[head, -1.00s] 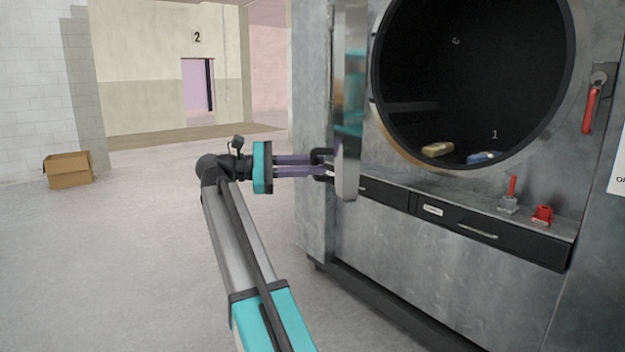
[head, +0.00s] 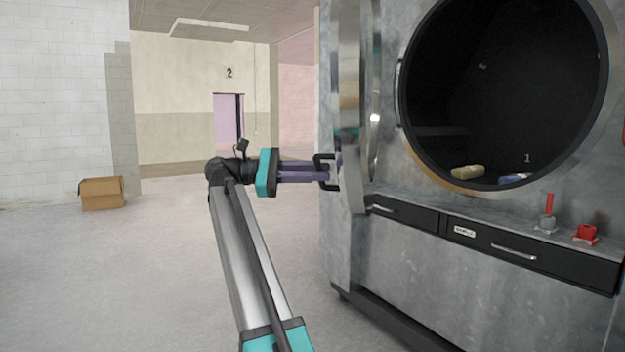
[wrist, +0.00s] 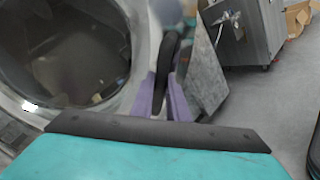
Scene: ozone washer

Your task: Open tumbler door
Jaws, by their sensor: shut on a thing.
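The tumbler door (head: 350,100) stands swung out at the left of the washer, seen nearly edge-on in the head view. Its round glass (wrist: 65,55) fills the left of the wrist view. The round drum opening (head: 500,90) is uncovered and dark inside. My gripper (head: 326,172) is shut on the black door handle (wrist: 167,70) at the door's outer edge. In the wrist view its purple fingers lie on both sides of the handle. The handle's far part is hidden behind the fingers and the door edge.
Black drawers (head: 490,240) run below the opening, with a red lever (head: 548,212) and a red knob (head: 586,233) on the ledge. Two small items lie in the drum. A cardboard box (head: 101,193) stands far left. The floor (head: 120,270) left of my arm is clear.

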